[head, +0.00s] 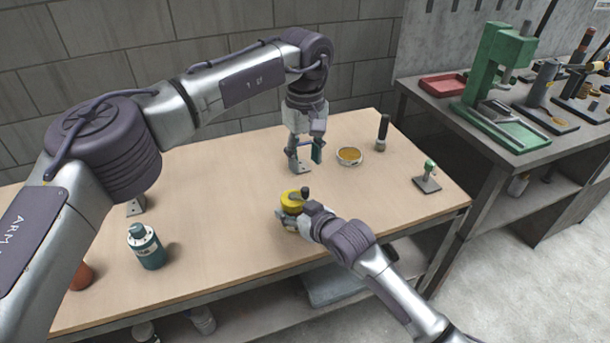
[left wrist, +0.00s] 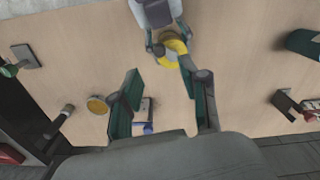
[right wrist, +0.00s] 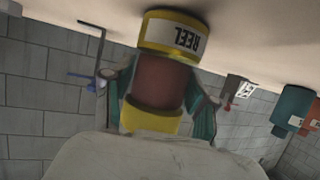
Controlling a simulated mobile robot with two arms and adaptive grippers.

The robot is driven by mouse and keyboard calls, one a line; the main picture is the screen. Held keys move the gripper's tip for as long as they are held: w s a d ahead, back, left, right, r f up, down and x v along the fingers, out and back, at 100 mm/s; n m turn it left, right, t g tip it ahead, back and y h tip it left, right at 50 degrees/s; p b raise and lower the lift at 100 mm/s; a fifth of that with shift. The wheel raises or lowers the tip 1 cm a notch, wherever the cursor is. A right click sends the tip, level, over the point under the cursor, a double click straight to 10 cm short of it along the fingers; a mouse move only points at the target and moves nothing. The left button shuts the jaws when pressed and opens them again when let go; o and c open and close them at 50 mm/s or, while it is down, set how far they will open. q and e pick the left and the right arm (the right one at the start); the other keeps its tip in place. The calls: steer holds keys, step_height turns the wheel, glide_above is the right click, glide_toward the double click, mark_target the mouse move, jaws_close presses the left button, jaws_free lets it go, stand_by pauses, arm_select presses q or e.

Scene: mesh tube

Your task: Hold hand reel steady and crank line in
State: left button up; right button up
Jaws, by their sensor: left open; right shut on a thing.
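The hand reel (head: 291,203) has a yellow flange and a dark knob (head: 305,192) on top in the head view. In the right wrist view the reel (right wrist: 167,32) shows a yellow rim lettered REEL and a red-brown middle. My right gripper (right wrist: 160,105) is shut on it, one finger on each side. The reel is upright at the table's front edge. My left gripper (head: 304,158) is open and empty, above the table behind the reel and apart from it. In the left wrist view the reel (left wrist: 170,50) lies beyond the open fingers. No line can be made out clearly.
A grey bracket (head: 297,166) with a blue part stands beneath my left gripper. A yellow-topped round tin (head: 349,156), black cylinder (head: 383,132) and small green-topped stand (head: 428,178) are to the right. A teal bottle (head: 146,247) stands left. The table's middle is clear.

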arm_select(q)
steer(key=shift+r, duration=1.5)
arm_select(e)
steer(key=o, duration=1.3)
steer(key=shift+o, duration=0.2)
